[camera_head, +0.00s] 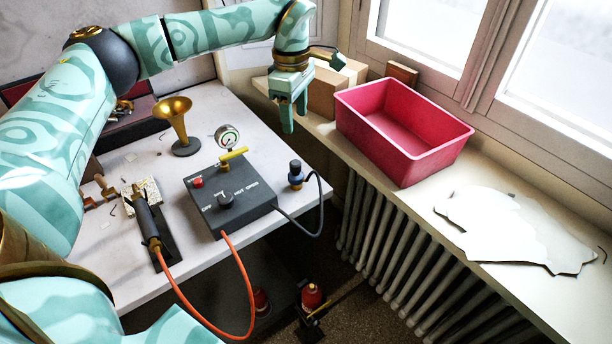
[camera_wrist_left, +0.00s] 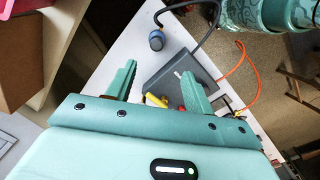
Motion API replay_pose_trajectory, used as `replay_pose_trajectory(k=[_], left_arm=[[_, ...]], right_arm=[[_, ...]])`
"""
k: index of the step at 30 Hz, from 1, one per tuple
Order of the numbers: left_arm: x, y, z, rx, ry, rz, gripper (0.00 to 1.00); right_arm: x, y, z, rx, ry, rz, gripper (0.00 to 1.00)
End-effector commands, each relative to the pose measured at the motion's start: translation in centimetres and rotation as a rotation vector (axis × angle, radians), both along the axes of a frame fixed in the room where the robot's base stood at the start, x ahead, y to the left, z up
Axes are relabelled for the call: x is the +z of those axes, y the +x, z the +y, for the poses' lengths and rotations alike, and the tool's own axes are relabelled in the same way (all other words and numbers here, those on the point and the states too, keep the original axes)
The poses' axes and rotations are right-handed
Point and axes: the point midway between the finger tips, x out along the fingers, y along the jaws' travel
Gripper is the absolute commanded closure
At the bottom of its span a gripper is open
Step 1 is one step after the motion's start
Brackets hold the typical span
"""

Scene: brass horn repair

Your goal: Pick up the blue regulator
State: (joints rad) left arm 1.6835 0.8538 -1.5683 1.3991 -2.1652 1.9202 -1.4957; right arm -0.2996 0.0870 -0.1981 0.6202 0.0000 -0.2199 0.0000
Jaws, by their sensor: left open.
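The blue regulator (camera_head: 296,175) stands upright near the right edge of the white table, a small dark-topped fitting with a blue body and a dark hose. It also shows in the left wrist view (camera_wrist_left: 157,40), beyond the fingers. My left gripper (camera_head: 295,118) is open and empty, its fingers pointing down. In the head view it appears above the regulator, by the windowsill. In the left wrist view the regulator lies past the gap between its fingertips (camera_wrist_left: 160,70). My right gripper is not in view.
Beside the regulator is a dark control box (camera_head: 240,205) with a yellow-handled valve (camera_head: 233,154) and an orange hose (camera_head: 246,290). A gauge (camera_head: 227,136) and brass horn (camera_head: 178,125) stand behind. A pink bin (camera_head: 405,165) and cardboard box (camera_head: 325,95) sit on the sill.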

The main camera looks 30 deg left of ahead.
Motion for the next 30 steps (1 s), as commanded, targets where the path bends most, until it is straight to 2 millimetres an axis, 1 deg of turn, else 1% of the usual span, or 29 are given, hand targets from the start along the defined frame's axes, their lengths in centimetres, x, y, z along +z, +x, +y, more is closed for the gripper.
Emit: replay_pose_trajectory(k=[1, 2, 4, 9, 13, 16, 20, 23, 27, 30], left_arm=[[-0.1, -0.1, 0.6, 0.006, 0.016, 0.005, 0.48], [-0.4, -0.1, 0.7, 0.007, 0.022, 0.007, 0.48], [-1.7, -0.2, 0.8, 0.007, 0.026, 0.010, 0.48], [-6.2, -0.1, 0.7, 0.007, 0.023, 0.012, 0.48], [-9.0, -0.1, 0.7, 0.007, 0.023, 0.011, 0.48], [-10.2, -0.1, 0.7, 0.007, 0.022, 0.008, 0.48], [-10.8, 0.0, 0.6, 0.006, 0.022, 0.004, 0.48], [-11.6, 0.1, 0.6, 0.006, 0.020, 0.005, 0.48], [-14.1, 0.4, 0.6, 0.006, 0.020, 0.010, 0.48], [-15.6, 0.4, 0.6, 0.006, 0.021, 0.008, 0.48]], right_arm=[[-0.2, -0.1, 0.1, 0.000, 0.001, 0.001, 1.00], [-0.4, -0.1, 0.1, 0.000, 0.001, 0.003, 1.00], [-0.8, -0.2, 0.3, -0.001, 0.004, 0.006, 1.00], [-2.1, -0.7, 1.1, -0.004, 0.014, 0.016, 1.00], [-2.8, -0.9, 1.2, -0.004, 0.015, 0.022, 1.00], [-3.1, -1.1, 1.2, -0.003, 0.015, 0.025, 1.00], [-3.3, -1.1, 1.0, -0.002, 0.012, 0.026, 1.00], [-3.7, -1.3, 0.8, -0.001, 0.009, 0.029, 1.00], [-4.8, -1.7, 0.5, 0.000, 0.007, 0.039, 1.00], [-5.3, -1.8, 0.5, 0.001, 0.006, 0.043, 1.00]])
